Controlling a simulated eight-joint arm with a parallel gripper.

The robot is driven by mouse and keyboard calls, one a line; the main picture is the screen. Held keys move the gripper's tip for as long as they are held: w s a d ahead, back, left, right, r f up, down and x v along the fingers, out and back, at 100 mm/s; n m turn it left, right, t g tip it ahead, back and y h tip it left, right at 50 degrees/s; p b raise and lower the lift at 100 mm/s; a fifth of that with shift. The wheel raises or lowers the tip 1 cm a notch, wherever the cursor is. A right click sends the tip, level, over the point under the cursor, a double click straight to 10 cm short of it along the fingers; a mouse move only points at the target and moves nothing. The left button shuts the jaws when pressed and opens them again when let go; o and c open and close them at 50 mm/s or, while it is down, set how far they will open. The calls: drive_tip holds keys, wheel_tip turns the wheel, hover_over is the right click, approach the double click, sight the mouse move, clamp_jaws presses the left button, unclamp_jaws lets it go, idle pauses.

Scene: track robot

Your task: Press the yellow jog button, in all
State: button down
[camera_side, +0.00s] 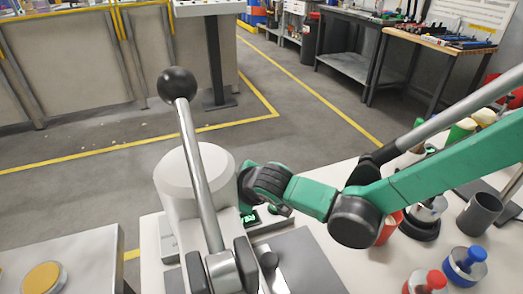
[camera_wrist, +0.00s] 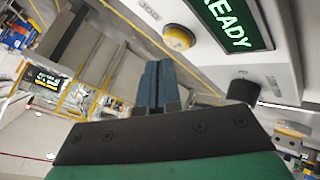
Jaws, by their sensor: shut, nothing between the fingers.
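The yellow jog button (camera_wrist: 179,37) is a round yellow cap on a pale panel in the wrist view, beside a lit green READY display (camera_wrist: 232,22). My gripper (camera_wrist: 159,65) shows below and left of the button, with its dark fingers together and nothing between them. A gap shows between the fingertips and the button in that picture; the depth between them is hard to judge. In the side view my green arm reaches in from the right, and its dark wrist (camera_side: 266,182) is beside the white round post; the fingers and the jog button are hidden there.
A steel lever with a black ball (camera_side: 177,84) rises in front of the white post (camera_side: 180,180). A yellow disc (camera_side: 45,279) sits on a metal surface at lower left. Red-topped (camera_side: 428,280) and blue-topped (camera_side: 466,262) items and a grey cup (camera_side: 479,214) stand at right.

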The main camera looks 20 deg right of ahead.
drive_tip(key=shift+f, duration=0.45)
drive_tip(key=shift+f, duration=0.35)
idle(0.6)
drive_tip(key=shift+r, duration=0.8)
drive_tip(key=shift+r, duration=0.1)
drive_tip(key=shift+r, duration=2.4)
